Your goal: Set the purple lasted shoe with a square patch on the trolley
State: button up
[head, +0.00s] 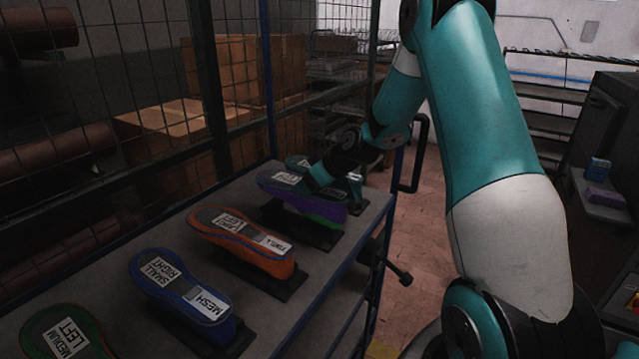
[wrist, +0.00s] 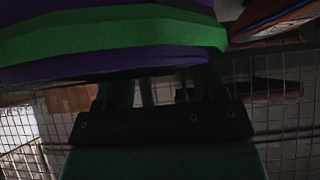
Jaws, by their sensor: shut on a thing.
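The purple shoe (head: 300,198) with a green band is toward the far end of a grey-topped, blue-framed stand (head: 338,262), which looks like the trolley. A white label shows on its top; I cannot make out a square patch. My gripper (head: 322,178) is at its far right side, shut on it, the fingers partly hidden. In the wrist view the shoe's purple and green side (wrist: 110,45) fills the top, close to the gripper. A dark base plate lies below the shoe; I cannot tell whether they touch.
On the same top are an orange shoe (head: 240,241), a blue shoe (head: 180,290), a green shoe (head: 62,335) and a teal shoe (head: 297,161) behind the purple one. A mesh fence (head: 235,75) runs along the left. A black handle (head: 424,150) rises at the right end.

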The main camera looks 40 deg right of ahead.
aim_at(295, 182)
jog(key=shift+w+a+f+p, duration=0.1)
jog(key=shift+w+a+p, duration=0.2)
jog(key=shift+w, duration=0.65)
jog(key=shift+w+a+f+p, duration=0.15)
jog(key=shift+w+a, duration=0.25)
jog(key=shift+w, duration=0.5)
jog(key=shift+f+b, duration=1.3)
jog(key=shift+f, duration=0.1)
jog(key=shift+f+b, duration=0.5)
jog(key=o, duration=1.5)
jog(key=shift+s, duration=0.1)
jog(key=b+v, duration=0.3)
jog(key=v, duration=1.4)
jog(key=shift+s+d+r+b, duration=0.1)
jog(key=shift+s+b, duration=0.05)
jog(key=shift+b, duration=0.25)
